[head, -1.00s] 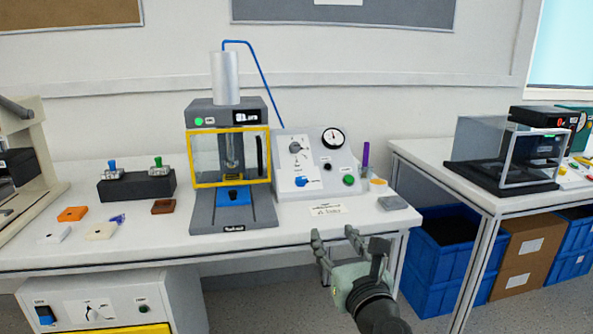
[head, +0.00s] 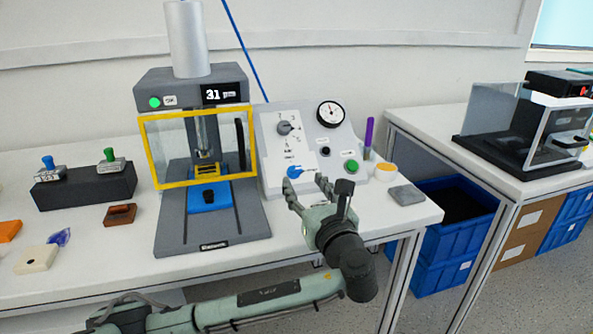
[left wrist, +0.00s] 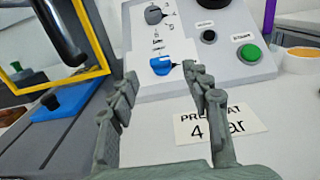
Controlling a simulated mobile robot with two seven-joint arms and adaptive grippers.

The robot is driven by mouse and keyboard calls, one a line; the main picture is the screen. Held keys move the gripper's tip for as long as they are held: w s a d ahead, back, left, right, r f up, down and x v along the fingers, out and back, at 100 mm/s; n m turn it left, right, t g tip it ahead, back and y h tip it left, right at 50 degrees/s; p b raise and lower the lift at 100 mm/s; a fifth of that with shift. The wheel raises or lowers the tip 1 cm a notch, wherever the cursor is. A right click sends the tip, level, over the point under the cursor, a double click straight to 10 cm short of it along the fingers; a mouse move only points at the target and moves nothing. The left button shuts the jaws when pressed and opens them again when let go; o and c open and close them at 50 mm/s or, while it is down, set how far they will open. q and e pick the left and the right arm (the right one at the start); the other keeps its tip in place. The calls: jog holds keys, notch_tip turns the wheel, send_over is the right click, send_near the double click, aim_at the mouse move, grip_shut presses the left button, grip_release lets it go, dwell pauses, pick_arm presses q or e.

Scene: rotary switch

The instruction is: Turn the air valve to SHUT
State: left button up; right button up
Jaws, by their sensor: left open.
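The air valve appears to be the blue knob (head: 294,172) low on the sloped control panel (head: 270,180). In the left wrist view the blue knob (left wrist: 165,64) has its dark pointer toward the right. Its small labels are too blurred to read. A grey rotary knob (head: 284,128) is above it on the same panel. My left gripper (head: 305,183) is open and empty, in front of the panel's lower edge. In the left wrist view the blue knob shows beyond and between the fingertips (left wrist: 160,80), apart from them. My right gripper is not in view.
The press with a yellow-framed guard (head: 148,153) stands left of the panel. A green button (head: 352,166) and black button (head: 325,151) are right of the knobs. A pressure gauge (head: 331,113) is above. A "4 bar" card (left wrist: 218,122) lies before the panel.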

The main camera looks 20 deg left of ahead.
aim_at(296, 170)
pick_arm(q)
jog(key=shift+x, duration=2.65)
grip_shut()
